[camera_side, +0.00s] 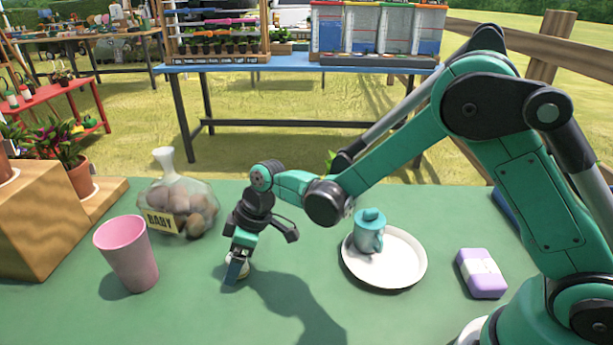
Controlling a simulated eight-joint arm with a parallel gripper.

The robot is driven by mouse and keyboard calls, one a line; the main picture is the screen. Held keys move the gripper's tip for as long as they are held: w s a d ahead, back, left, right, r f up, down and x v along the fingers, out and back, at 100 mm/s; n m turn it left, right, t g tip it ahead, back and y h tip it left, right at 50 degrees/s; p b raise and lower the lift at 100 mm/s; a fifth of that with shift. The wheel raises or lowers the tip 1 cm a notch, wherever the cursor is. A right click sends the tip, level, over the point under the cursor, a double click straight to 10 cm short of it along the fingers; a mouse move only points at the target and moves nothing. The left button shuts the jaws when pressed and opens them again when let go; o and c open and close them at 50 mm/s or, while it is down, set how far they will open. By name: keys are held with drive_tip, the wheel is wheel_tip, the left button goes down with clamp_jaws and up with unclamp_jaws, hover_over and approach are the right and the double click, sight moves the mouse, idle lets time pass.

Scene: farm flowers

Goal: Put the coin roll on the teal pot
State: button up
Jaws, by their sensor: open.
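The teal pot (368,240) stands upright on a white plate (408,272) right of centre, with a teal lid-like top. My gripper (238,268) points down to the table left of the plate and is open. A small pale round object (243,270), which looks like the coin roll, stands on the table at my fingertips. The near finger covers part of it, so I cannot tell whether the fingers touch it.
A pink cup (128,255) stands left of my gripper. A purple and white block (481,273) lies right of the plate. A wooden box (40,235) fills the left edge. Green table is clear between gripper and plate.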

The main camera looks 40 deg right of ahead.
drive_tip(key=shift+a+f, duration=0.1)
drive_tip(key=shift+f, duration=0.2)
clamp_jaws()
drive_tip(key=shift+r, duration=0.1)
